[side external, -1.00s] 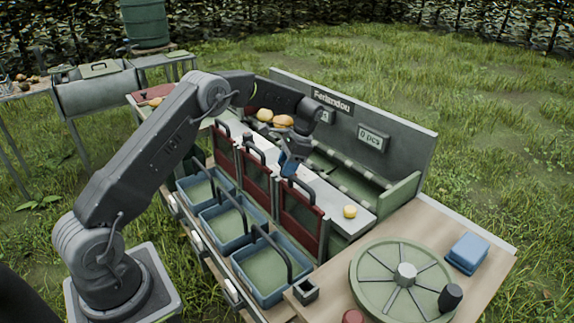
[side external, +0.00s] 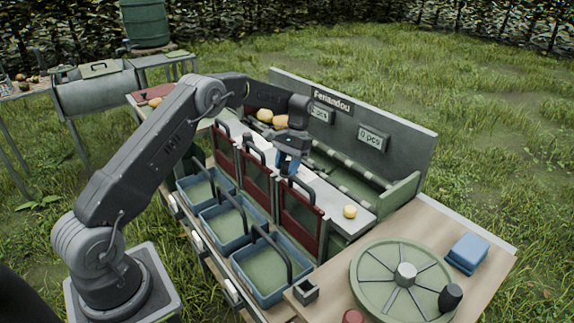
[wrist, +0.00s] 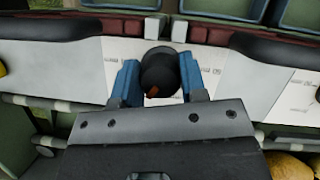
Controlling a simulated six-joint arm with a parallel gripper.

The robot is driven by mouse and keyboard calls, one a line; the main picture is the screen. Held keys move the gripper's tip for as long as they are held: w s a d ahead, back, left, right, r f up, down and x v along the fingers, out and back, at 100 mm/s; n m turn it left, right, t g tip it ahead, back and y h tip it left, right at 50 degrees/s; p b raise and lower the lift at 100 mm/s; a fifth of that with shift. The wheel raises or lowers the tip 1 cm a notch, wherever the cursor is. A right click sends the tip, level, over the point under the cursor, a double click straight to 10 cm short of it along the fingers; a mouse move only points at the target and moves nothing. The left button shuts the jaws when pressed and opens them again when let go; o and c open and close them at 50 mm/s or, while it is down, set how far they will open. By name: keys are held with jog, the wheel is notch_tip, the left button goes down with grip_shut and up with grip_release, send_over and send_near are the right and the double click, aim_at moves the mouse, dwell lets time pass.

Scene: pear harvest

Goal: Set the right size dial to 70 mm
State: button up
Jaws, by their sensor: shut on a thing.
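In the wrist view a round black dial (wrist: 159,70) with an orange pointer mark sits on a white panel with small printed marks. The marks are too small to read. The blue fingers of my gripper (wrist: 160,82) are shut on the dial, one on each side. The orange mark points toward the lower left of the wrist view. In the side view my gripper (side external: 288,162) is over the white strip of the sorting bench, and its fingers hide the dial there. I cannot tell from these frames which size the dial reads.
Dark red gates (side external: 301,218) with black handles stand along the bench front, above blue crates (side external: 262,297). A yellow fruit (side external: 349,211) lies on the strip to the right. More fruit (side external: 265,115) lies behind my gripper. A green turntable (side external: 375,262) is at the right.

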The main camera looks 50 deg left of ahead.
jog(key=shift+w+r, duration=0.1)
dwell(0.3)
jog(key=o, duration=0.7)
jog(key=shift+c, duration=0.2)
jog(key=v, duration=0.7)
jog(key=shift+r, duration=0.2)
jog(key=s+d+r+m+t+y, duration=0.1)
jog(key=s+d+r+t, duration=0.1)
jog(key=s+d+r, duration=0.5)
jog(key=s+d+r+t, duration=0.3)
jog(key=s+d+r, duration=0.1)
jog(key=r, duration=0.5)
jog(key=s+d+f+m+t, duration=0.1)
jog(key=s+d+t, duration=0.1)
jog(key=s, duration=0.9)
jog(key=s+d+f+m+t, duration=0.1)
jog(key=s+d, duration=0.4)
jog(key=s, duration=0.5)
jog(key=shift+s+f+t, duration=0.4)
jog(key=shift+f+t, duration=0.3)
jog(key=shift+t, duration=0.3)
